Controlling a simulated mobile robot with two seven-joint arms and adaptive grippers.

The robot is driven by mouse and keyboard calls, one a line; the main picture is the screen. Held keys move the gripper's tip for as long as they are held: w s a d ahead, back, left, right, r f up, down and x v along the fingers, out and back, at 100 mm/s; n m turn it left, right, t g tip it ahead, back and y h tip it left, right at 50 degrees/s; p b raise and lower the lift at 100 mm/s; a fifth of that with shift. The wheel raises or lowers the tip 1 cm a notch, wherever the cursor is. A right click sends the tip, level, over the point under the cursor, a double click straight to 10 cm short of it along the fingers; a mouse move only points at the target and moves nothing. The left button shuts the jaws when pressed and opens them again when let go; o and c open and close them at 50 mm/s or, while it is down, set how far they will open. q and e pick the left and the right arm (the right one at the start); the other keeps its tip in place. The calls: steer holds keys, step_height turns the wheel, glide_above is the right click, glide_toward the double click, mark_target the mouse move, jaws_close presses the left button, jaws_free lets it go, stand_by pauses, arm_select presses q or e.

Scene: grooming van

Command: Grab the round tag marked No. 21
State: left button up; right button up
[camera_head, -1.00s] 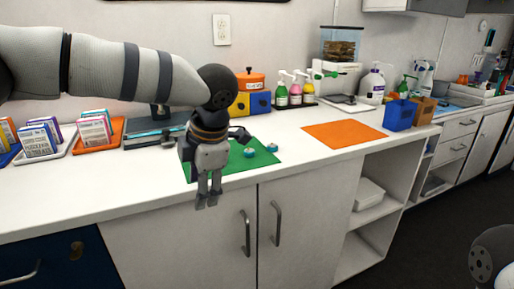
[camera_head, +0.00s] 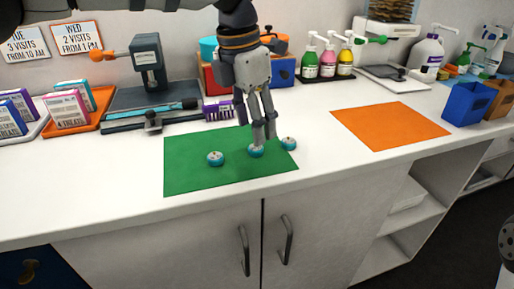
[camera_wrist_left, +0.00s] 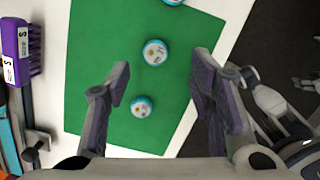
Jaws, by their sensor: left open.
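The left wrist view shows the left tag (camera_wrist_left: 141,106), the middle tag (camera_wrist_left: 155,52) and the right tag (camera_wrist_left: 172,2), cut by the top edge. Their markings are too small to read, so I cannot tell which is No. 21. My left gripper (camera_head: 264,136) points down, open and empty, just above the middle tag; contact is unclear.
A purple brush (camera_head: 218,110) and a grey stand (camera_head: 150,88) are behind the mat. Pump bottles (camera_head: 327,62) stand at the back. An orange mat (camera_head: 388,125) lies bare to the right, with a blue bin (camera_head: 466,104) beyond. The counter in front is clear.

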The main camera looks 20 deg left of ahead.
mark_target(255, 147)
arm_select(q)
steer(key=f, duration=0.3)
steer(key=w+f, duration=0.1)
steer(key=f, duration=0.1)
steer(key=shift+f, duration=0.1)
steer(key=c, duration=0.9)
